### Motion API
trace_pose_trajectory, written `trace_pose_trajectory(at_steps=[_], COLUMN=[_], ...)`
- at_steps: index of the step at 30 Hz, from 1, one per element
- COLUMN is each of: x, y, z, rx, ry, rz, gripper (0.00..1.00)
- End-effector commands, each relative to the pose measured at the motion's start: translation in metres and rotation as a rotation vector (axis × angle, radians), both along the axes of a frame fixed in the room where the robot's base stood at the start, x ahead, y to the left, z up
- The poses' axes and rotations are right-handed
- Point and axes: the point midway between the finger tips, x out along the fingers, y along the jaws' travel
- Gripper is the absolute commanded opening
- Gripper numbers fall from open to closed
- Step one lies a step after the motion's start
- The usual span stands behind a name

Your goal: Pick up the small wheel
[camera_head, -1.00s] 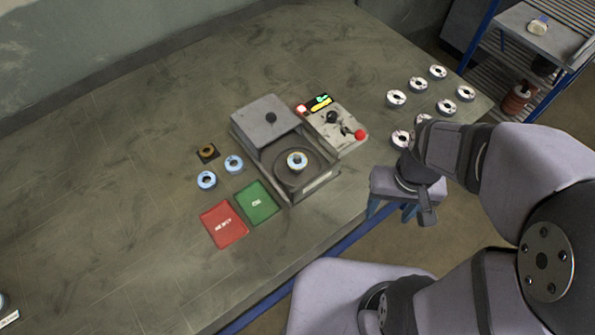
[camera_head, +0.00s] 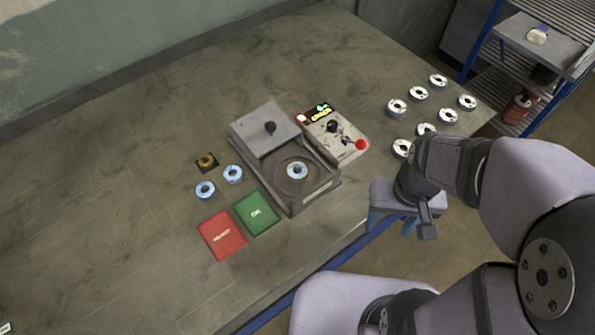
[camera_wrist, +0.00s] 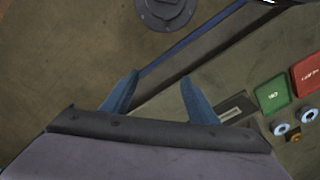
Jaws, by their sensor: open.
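Several wheels are in the head view, and I cannot tell for sure which one the task calls small. A small brown wheel (camera_head: 206,161) lies on a dark square at the left. Two blue-rimmed wheels (camera_head: 233,174) (camera_head: 205,190) lie beside it. Another blue-rimmed wheel (camera_head: 297,171) sits on the round plate of the grey machine (camera_head: 318,190). Several white wheels (camera_head: 397,107) lie at the right end of the table. My gripper (camera_head: 392,224) is open and empty past the table's front edge.
A red tray (camera_head: 222,234) and a green tray (camera_head: 256,213) lie left of the machine. A control box (camera_head: 335,138) with a red knob stands at its right. A shelf rack (camera_head: 540,45) stands beyond the right end.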

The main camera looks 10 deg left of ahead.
Motion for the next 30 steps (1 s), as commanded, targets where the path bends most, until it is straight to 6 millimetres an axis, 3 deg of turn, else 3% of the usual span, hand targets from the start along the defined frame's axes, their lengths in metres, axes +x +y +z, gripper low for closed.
trace_pose_trajectory(at_steps=[8,10,20,26,30], x=[0.0,0.0,0.002,0.031,0.07], y=[0.0,0.0,0.001,0.019,0.053], z=[0.0,0.0,0.0,0.007,0.015], rx=[0.0,0.0,0.0,0.0,0.0], ry=[0.0,0.0,0.0,0.0,0.002], rz=[0.0,0.0,0.001,-0.001,-0.007], gripper=[0.54,0.65,0.65,0.65,0.65])
